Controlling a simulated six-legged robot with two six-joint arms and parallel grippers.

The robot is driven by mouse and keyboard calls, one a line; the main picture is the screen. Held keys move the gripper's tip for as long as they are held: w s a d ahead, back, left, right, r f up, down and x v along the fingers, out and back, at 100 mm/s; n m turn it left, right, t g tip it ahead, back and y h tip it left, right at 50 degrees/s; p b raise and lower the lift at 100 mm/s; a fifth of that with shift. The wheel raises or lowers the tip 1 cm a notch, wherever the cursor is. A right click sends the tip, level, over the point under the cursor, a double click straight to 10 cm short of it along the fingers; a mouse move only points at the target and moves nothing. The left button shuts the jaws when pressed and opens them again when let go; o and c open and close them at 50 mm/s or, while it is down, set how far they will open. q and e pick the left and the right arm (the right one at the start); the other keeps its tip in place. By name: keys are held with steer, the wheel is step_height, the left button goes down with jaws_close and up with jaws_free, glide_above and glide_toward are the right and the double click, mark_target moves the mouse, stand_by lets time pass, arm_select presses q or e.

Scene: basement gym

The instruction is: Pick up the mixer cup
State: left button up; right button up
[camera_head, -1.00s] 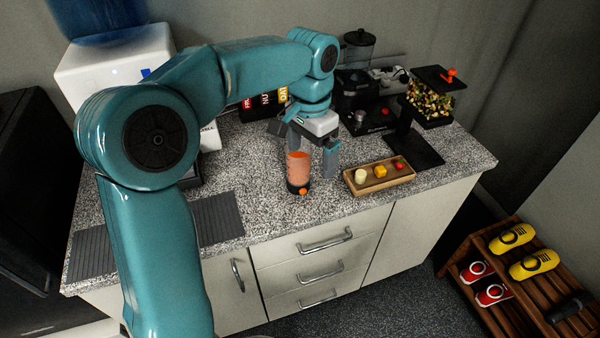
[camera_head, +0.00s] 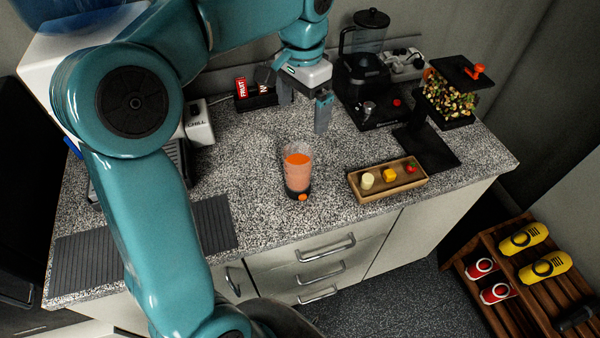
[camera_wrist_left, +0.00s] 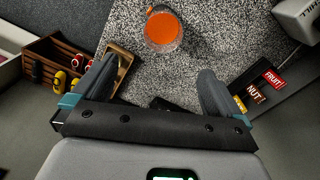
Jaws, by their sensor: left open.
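The mixer cup (camera_head: 298,170) is a clear cup with orange contents, a dark base and an orange knob low on its front. It stands upright on the speckled counter. In the left wrist view the cup (camera_wrist_left: 162,30) shows from above, beyond the fingertips and between their lines. My left gripper (camera_head: 305,108) is open and empty, behind and above the cup, apart from it. Its two fingers also show in the left wrist view (camera_wrist_left: 158,80). My right gripper is in neither view.
A wooden tray (camera_head: 352,182) with small fruit pieces lies right of the cup. A black blender (camera_head: 368,85) and a salad container (camera_head: 450,98) stand at the back right. Small bar boxes (camera_head: 241,88) stand behind left. A ribbed dark mat (camera_head: 90,262) lies at front left.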

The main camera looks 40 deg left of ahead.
arm_select(q)
glide_toward(298, 159)
steer(key=s+d, duration=0.1)
steer(key=d+f, duration=0.1)
steer(key=shift+s+d, duration=0.3)
steer(key=shift+s, duration=0.05)
steer(key=shift+s+a+f+p, duration=0.1)
steer(key=shift+a+f+p, duration=0.15)
steer(key=shift+f, duration=1.15)
steer(key=shift+s+a+f+p, duration=0.1)
steer(key=shift+f+p, duration=0.1)
steer(key=shift+f, duration=1.15)
steer(key=shift+d+r, duration=0.1)
steer(key=shift+d, duration=0.05)
steer(key=c, duration=0.4)
jaws_close()
